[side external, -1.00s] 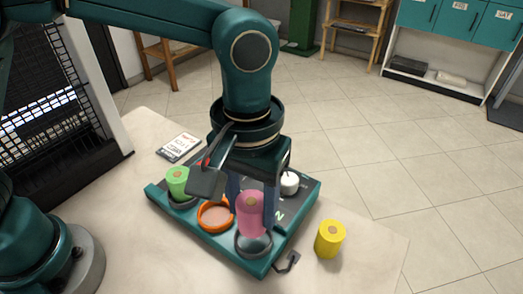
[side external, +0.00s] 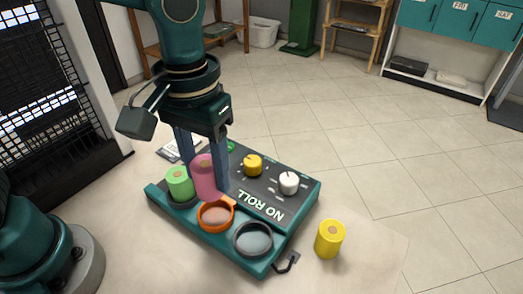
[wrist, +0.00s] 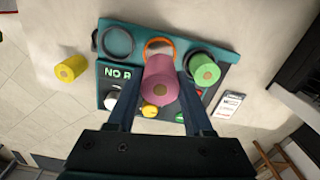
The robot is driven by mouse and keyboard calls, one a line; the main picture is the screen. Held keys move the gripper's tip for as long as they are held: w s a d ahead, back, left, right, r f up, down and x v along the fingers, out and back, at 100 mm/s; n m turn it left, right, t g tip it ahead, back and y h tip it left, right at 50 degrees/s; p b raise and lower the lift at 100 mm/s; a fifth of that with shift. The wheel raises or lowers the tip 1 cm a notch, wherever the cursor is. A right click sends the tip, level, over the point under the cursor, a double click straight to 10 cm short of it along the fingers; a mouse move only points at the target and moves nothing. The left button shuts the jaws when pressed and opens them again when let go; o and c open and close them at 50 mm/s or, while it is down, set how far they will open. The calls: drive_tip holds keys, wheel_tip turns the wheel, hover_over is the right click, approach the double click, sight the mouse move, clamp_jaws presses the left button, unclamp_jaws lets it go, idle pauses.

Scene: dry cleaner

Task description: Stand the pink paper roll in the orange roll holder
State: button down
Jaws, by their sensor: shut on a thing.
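My gripper (side external: 206,184) is shut on the pink paper roll (side external: 203,174), with one finger on each side of it. The roll is roughly upright, and its lower end appears just behind the orange roll holder (side external: 216,227) in the side view. The holder is an open ring with no roll in it. In the wrist view the pink roll (wrist: 160,88) overlaps the near edge of the orange holder (wrist: 159,41). The gap between the roll's bottom and the board cannot be told.
A green roll (side external: 180,184) stands in the left holder, close to the pink roll. A dark ring holder (side external: 253,252) on the right is empty. Yellow and white knobs (side external: 289,183) rise from the panel behind. A yellow roll (side external: 330,239) stands on the table to the right.

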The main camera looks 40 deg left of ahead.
sight(211, 191)
drive_tip(key=shift+f, duration=2.35)
drive_tip(key=shift+f, duration=0.9)
drive_tip(key=shift+c, duration=1.1)
unclamp_jaws()
drive_tip(key=shift+r, duration=0.15)
drive_tip(key=shift+r, duration=3.35)
